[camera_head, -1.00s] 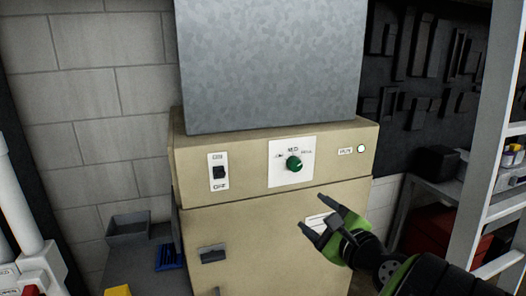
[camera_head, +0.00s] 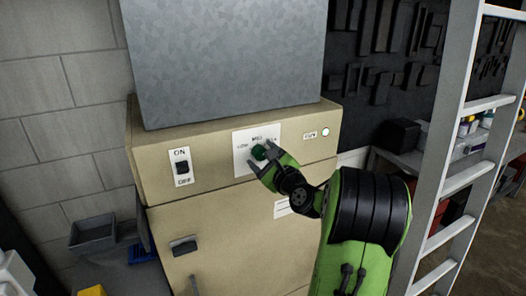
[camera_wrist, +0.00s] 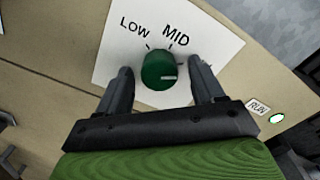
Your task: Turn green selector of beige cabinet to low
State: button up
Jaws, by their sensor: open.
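The green selector (camera_head: 258,153) is a round knob on a white plate (camera_head: 241,165) on the upper front of the beige cabinet (camera_head: 222,228). In the wrist view the knob (camera_wrist: 159,70) shows a white pointer line aimed to the right, away from LOW and past MID. LOW is at upper left and MID above the knob. The third label is hidden by the right finger in that view. My gripper (camera_head: 264,163) is open, with one finger on each side of the knob. In the wrist view small gaps seem to show between the fingers (camera_wrist: 160,82) and knob.
An ON/OFF switch (camera_head: 182,167) sits left of the plate, and a RUN lamp (camera_head: 325,132) with a green rim to its right. A grey metal duct (camera_head: 232,62) rises above the cabinet. A white ladder (camera_head: 452,130) stands at right. A grey bin (camera_head: 92,233) is at lower left.

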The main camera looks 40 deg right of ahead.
jog(key=shift+w+d+f, duration=0.1)
jog(key=shift+w+d, duration=0.05)
jog(key=shift+w, duration=0.2)
jog(key=shift+s, duration=0.1)
jog(key=c, duration=1.1)
jog(key=shift+o, duration=0.2)
